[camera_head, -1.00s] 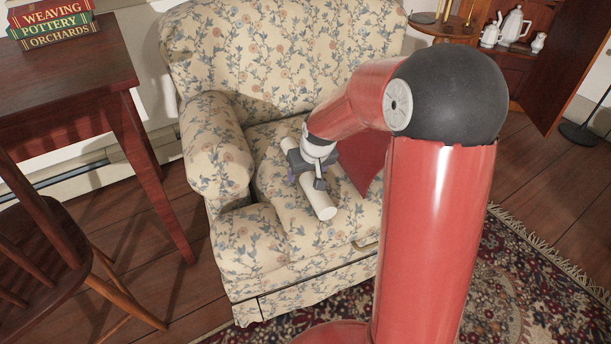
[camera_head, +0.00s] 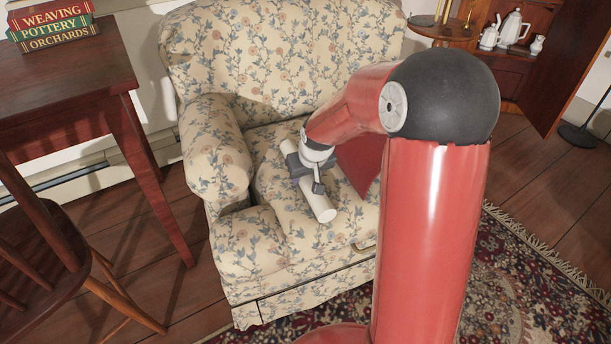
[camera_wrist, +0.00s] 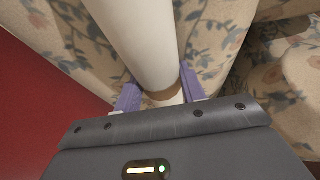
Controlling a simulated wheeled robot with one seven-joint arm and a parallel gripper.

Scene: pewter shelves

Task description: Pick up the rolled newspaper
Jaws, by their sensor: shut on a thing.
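The rolled newspaper is a white tube (camera_head: 320,206) on the seat of the floral armchair (camera_head: 255,60). It also shows in the wrist view (camera_wrist: 140,40), running from the top down between the fingers, with a brownish band near them. My gripper (camera_head: 308,178) is shut on the tube around its middle, one finger on each side. In the wrist view the purple fingertips of my gripper (camera_wrist: 160,98) press against the tube's sides. Whether the tube touches the seat cushion I cannot tell.
A red item (camera_head: 360,163) lies on the seat right of the tube, partly hidden by my arm. The chair's left armrest (camera_head: 216,150) and backrest rise around the seat. A dark wooden table (camera_head: 65,85) and wooden chair (camera_head: 45,235) stand at left. A patterned rug (camera_head: 515,285) lies at right.

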